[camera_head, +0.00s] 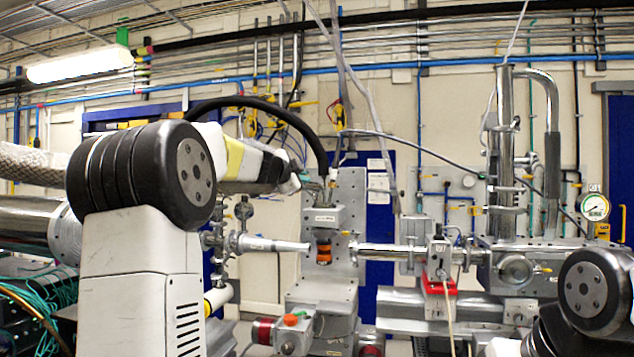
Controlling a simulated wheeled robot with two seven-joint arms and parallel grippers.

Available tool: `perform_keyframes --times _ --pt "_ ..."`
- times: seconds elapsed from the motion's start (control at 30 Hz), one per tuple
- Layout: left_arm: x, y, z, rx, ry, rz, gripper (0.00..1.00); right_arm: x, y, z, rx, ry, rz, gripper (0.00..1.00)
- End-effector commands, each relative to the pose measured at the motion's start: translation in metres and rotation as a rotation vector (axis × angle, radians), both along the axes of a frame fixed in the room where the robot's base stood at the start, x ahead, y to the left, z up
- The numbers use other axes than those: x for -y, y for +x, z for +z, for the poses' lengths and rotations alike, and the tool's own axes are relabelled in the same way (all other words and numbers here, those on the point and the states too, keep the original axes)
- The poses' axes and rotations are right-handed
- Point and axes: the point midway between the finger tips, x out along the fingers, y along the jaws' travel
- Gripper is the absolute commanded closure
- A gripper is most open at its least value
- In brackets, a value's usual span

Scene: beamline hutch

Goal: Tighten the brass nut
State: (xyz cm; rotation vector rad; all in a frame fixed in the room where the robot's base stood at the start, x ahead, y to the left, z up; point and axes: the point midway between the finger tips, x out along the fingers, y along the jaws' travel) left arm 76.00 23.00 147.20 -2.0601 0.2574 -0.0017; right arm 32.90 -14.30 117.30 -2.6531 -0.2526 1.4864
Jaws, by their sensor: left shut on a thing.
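The brass nut (323,255) shows as a small orange-brown piece with a dark upper part, in front of the upright metal plate near the middle of the head view. My left arm reaches in from the left, and its wrist ends just up and left of the nut.
A horizontal beam pipe (385,250) runs right from the plate. A pressure gauge (595,207) is at the far right. A black hose (275,112) arches above my left wrist. Teal cables (35,290) hang at the lower left.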

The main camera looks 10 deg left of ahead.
Motion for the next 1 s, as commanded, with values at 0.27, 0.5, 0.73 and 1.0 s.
perform_keyframes --times 0.27,0.5,0.73,1.0 --pt "-0.0031 0.0011 0.0037 -0.026 -0.094 0.007 1.00 0.0000 0.0000 0.0000 0.000 0.000 0.000 0.64" --pt "-0.0038 0.0012 0.0044 -0.032 -0.117 0.009 1.00 0.0000 0.0000 0.0000 0.000 0.000 0.000 0.64" --pt "-0.0038 0.0012 0.0043 -0.032 -0.118 0.009 1.00 0.0000 0.0000 0.0000 0.000 0.000 0.000 0.64" --pt "-0.0035 0.0011 0.0042 -0.033 -0.117 0.008 0.71 0.0000 0.0000 0.0000 0.000 0.000 0.000 0.64"
